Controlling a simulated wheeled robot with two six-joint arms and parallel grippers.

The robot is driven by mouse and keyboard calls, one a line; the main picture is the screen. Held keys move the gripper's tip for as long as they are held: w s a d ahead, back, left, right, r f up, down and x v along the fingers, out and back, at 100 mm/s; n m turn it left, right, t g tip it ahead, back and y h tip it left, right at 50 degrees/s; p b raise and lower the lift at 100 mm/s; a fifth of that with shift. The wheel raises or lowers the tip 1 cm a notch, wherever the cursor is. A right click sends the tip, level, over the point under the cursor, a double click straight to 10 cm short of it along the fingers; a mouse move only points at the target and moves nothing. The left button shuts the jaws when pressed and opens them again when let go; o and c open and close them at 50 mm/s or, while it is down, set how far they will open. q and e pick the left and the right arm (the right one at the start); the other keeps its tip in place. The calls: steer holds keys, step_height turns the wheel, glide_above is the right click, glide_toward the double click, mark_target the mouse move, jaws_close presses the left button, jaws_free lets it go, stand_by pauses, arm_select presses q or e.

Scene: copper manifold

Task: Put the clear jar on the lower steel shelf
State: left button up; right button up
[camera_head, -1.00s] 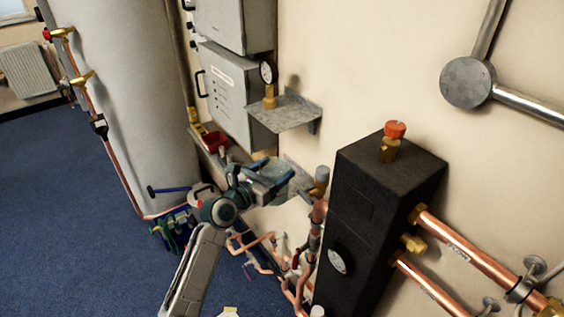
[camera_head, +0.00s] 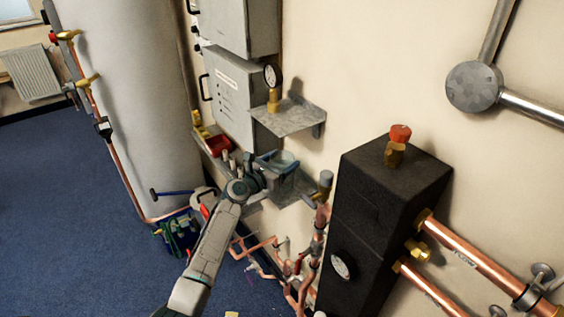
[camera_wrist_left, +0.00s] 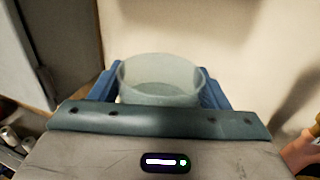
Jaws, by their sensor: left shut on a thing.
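The clear jar (camera_head: 281,158) is held in my left gripper (camera_head: 275,164), close to the wall. In the left wrist view the jar (camera_wrist_left: 161,78) stands between the blue fingers of my left gripper (camera_wrist_left: 160,88), with its round open rim showing. The lower steel shelf (camera_head: 298,192) is on the wall just under and behind the gripper, and the gripper covers part of it. I cannot tell whether the jar touches the shelf. My right gripper is not in view.
An upper steel shelf (camera_head: 290,118) with a brass gauge (camera_head: 273,88) is above the gripper. A black box (camera_head: 385,205) with copper pipes stands to the right. A red bin (camera_head: 218,145) sits to the left, and a tool bag (camera_head: 180,232) is on the floor.

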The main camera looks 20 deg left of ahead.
arm_select(q)
steer(key=shift+r, duration=0.15)
steer(key=o, duration=1.8)
steer(key=shift+f, duration=0.2)
steer(key=shift+r, duration=0.3)
steer(key=shift+b+v, duration=0.3)
steer(key=shift+v, duration=5.75)
steer(key=shift+f, duration=0.15)
